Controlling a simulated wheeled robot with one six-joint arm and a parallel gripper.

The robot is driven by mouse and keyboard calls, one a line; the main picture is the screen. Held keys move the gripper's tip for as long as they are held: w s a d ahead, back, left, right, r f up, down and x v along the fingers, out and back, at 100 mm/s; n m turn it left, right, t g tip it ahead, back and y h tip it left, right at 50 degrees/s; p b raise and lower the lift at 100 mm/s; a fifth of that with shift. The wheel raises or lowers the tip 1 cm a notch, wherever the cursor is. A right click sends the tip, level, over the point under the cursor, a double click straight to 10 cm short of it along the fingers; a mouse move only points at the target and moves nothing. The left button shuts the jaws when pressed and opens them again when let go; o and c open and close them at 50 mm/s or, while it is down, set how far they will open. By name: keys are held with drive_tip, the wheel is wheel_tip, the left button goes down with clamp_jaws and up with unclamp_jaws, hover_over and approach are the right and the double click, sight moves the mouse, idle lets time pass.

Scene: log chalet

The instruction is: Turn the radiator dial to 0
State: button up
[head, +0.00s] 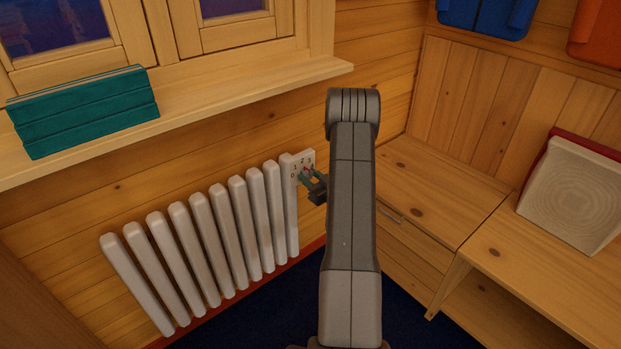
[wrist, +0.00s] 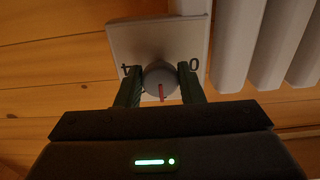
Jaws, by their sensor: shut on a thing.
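The radiator dial (wrist: 160,76) is a round grey knob with a red mark on a white plate (wrist: 120,38). The plate also shows in the head view (head: 285,158), at the radiator's right end, with digits 0 to 3 readable. My gripper (wrist: 161,82) is shut on the dial, one finger on each side of it. In the wrist view the 0 is by the right finger and a 4 by the left; the red mark points down, away from both, roughly where the 2 lies. The fingers and gripper body hide the other digits there. My gripper also shows in the head view (head: 308,178).
The white radiator (head: 208,245) stands left of the plate, under a window sill (head: 220,105) with a teal box (head: 85,112) on it. A wooden bench (head: 435,185) is on the right, with a pale, red-edged object (head: 572,195) on it.

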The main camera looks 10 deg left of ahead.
drive_tip(key=shift+s+d+f+b, duration=0.1)
drive_tip(key=shift+d+f+b, duration=0.05)
drive_tip(key=shift+b, duration=0.3)
drive_tip(key=n+b, duration=0.1)
drive_tip(key=b, duration=0.1)
drive_tip(key=n+b, duration=0.2)
drive_tip(key=shift+d+f, duration=0.1)
drive_tip(key=shift+f, duration=0.15)
drive_tip(key=n+b, duration=0.5)
drive_tip(key=b, duration=0.3)
drive_tip(key=n, duration=0.1)
drive_tip(key=n+b, duration=0.1)
drive_tip(key=n, duration=0.1)
drive_tip(key=n+b, duration=0.1)
drive_tip(key=shift+r+n, duration=0.3)
drive_tip(key=shift+n, duration=0.1)
drive_tip(key=shift+r+n, duration=0.1)
drive_tip(key=shift+n, duration=2.5)
drive_tip(key=o, duration=0.9)
drive_tip(key=shift+d+r, duration=0.1)
drive_tip(key=shift+o, duration=0.2)
